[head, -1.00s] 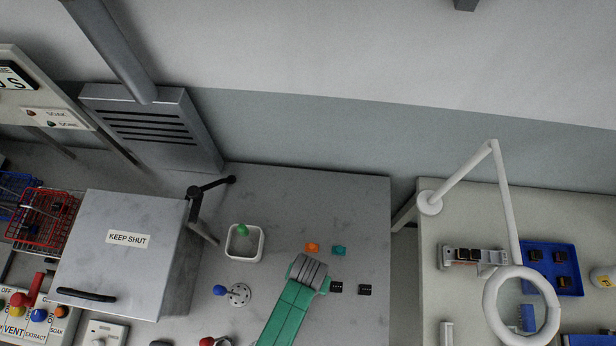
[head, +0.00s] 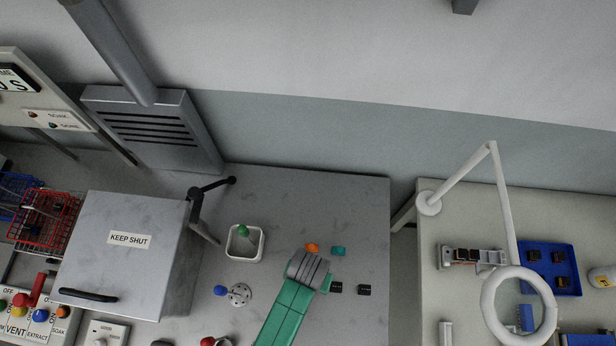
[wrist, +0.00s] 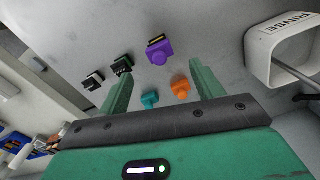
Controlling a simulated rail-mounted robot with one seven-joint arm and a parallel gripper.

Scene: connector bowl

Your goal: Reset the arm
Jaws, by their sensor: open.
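My gripper (wrist: 156,78) is open and empty in the wrist view, its two green fingers apart above the grey worktop. A purple connector (wrist: 161,53) lies beyond the fingertips, and an orange connector (wrist: 180,88) and a teal connector (wrist: 150,99) lie nearer, between the fingers as seen. The head view also shows the orange connector (head: 312,246) and teal connector (head: 338,251) just beyond my arm's grey end.
Two black connectors (head: 336,287) (head: 367,290) lie right of my arm. A white "RINSE" holder (wrist: 277,55) is right in the wrist view.

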